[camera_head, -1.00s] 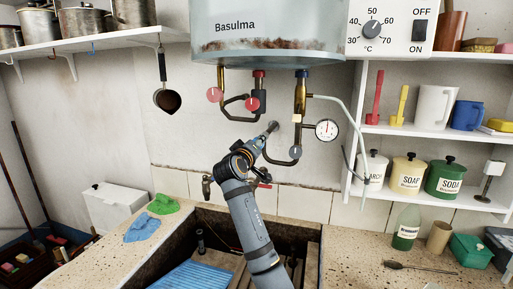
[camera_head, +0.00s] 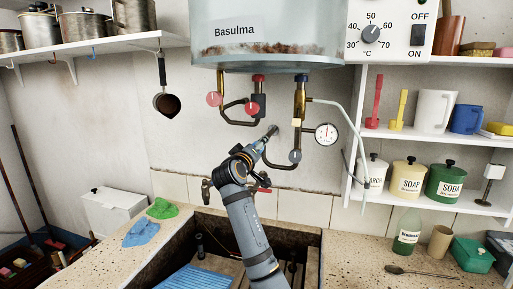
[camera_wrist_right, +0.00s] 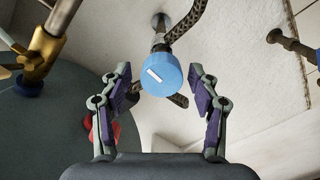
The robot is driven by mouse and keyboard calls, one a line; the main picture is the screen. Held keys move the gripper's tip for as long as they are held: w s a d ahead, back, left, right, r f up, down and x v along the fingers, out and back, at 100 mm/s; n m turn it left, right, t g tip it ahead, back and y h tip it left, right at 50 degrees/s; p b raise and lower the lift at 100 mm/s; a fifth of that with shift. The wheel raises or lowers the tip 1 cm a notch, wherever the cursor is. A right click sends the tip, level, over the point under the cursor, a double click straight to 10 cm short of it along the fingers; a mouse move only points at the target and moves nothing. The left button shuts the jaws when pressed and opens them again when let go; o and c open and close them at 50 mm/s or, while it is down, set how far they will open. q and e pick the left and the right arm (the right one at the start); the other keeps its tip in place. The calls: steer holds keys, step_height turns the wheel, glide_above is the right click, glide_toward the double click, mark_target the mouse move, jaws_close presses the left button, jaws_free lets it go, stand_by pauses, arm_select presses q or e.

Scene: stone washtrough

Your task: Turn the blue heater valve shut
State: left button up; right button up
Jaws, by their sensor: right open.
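The blue valve knob (camera_wrist_right: 160,74), round with a white bar on its face, sits at the end of a stem and pipe near the wall. My right gripper (camera_wrist_right: 160,88) is open, with one finger on each side of the blue knob in the wrist view. I see gaps between fingers and knob; their depth is hard to judge. In the head view my right arm reaches up over the trough, and its fingers are hard to make out. My left gripper is not in view.
A brass tap (camera_head: 206,190) is on the wall by the stone trough (camera_head: 190,240). Shelves with pots and jars stand at both sides.

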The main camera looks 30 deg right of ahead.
steer(key=v, duration=0.7)
steer(key=shift+s+r, duration=0.1)
